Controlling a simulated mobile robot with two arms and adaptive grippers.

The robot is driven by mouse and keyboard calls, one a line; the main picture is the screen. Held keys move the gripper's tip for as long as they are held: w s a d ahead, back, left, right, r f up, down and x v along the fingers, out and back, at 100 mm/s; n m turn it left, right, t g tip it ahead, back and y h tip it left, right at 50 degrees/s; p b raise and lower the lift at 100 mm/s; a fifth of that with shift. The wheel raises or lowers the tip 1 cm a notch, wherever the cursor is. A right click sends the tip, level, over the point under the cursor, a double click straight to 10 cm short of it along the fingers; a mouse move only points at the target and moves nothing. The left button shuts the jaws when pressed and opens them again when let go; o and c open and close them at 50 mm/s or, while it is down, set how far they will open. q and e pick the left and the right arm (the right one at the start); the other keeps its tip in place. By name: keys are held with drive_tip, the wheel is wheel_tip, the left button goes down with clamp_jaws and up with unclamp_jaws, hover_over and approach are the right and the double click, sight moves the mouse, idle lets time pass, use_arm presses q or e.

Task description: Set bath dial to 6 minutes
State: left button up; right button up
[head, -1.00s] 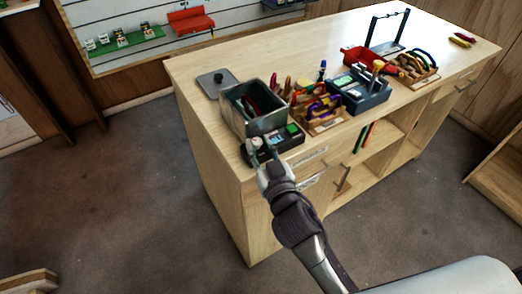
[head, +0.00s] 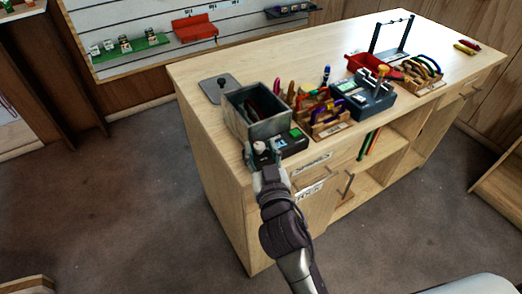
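The bath (head: 240,123) is a grey open-topped metal box near the left front corner of the wooden counter, with dark items inside. Its dark front panel (head: 293,143) has a small lit display and a green patch. A pale round dial (head: 259,146) is on the left of this panel; its setting is too small to read. My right gripper (head: 262,155) is at the dial, with its fingertips close around it. I cannot tell whether they touch or grip it. My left gripper is out of view.
A grey lid (head: 219,88) lies behind the bath. Wooden tool holders (head: 322,117) and a blue-grey device (head: 364,98) stand to its right. A red tray (head: 366,64) and a black stand (head: 388,40) are farther back. The counter's back middle is clear.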

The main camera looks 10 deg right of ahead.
wheel_tip(320, 180, up, 10)
idle(0.7)
